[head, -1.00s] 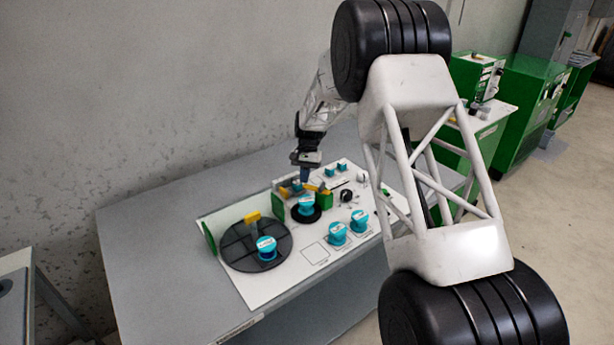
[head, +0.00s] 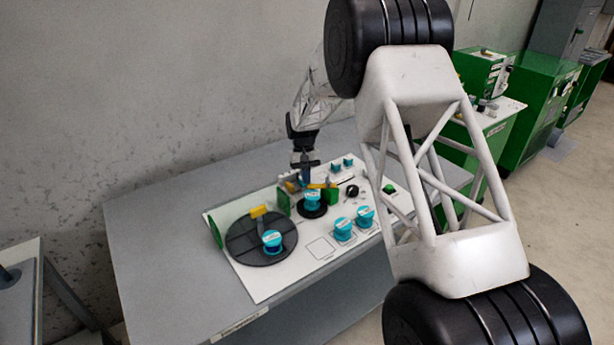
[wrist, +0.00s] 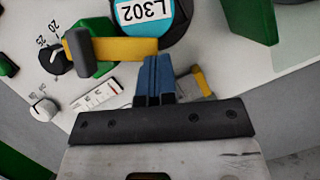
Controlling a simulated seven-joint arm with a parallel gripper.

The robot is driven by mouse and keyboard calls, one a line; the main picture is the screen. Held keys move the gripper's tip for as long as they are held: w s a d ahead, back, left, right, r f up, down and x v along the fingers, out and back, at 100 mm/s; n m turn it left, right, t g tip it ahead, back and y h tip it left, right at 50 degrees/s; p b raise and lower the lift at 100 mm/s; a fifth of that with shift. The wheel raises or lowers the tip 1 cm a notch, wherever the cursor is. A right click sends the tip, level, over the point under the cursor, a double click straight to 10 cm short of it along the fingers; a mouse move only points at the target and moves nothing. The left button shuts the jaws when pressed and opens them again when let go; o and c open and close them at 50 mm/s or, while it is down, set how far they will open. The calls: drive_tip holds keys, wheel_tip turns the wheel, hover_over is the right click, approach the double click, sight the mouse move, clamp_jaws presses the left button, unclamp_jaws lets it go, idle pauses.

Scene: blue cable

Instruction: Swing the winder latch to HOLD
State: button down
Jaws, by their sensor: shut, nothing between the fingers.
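The likely winder latch is a yellow bar (wrist: 125,49) with a grey knob at its left end, over a green block (wrist: 95,62) in the wrist view. In the head view the yellow latch (head: 322,186) lies beside the small winder with its cyan spool (head: 312,199). My gripper (wrist: 154,76) is shut, with its blue fingertips together and empty. The tips are right by the bar's right end; I cannot tell if they touch it. In the head view my gripper (head: 304,178) points down behind the winder. No HOLD marking is readable.
The cyan spool labelled L302 (wrist: 142,12) is close beyond the fingertips. A black dial (wrist: 56,60) and a white knob (wrist: 43,108) are at left. A large dark turntable (head: 245,248) and two more cyan spools (head: 343,228) stand on the white board.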

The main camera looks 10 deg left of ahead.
sight(307, 192)
drive_tip(key=shift+s+d+n+t+h, duration=0.1)
drive_tip(key=shift+s+n+t+h, duration=0.3)
drive_tip(key=shift+s+n, duration=0.95)
drive_tip(key=shift+d+f+n, duration=0.1)
drive_tip(key=shift+n, duration=0.25)
drive_tip(key=shift+s, duration=0.25)
drive_tip(key=shift+w+a, duration=0.7)
drive_tip(key=shift+w, duration=0.25)
drive_tip(key=shift+w+a+r, duration=0.25)
drive_tip(key=shift+w+a, duration=0.35)
drive_tip(key=shift+w, duration=0.15)
drive_tip(key=v, duration=0.9)
drive_tip(key=shift+r, duration=0.3)
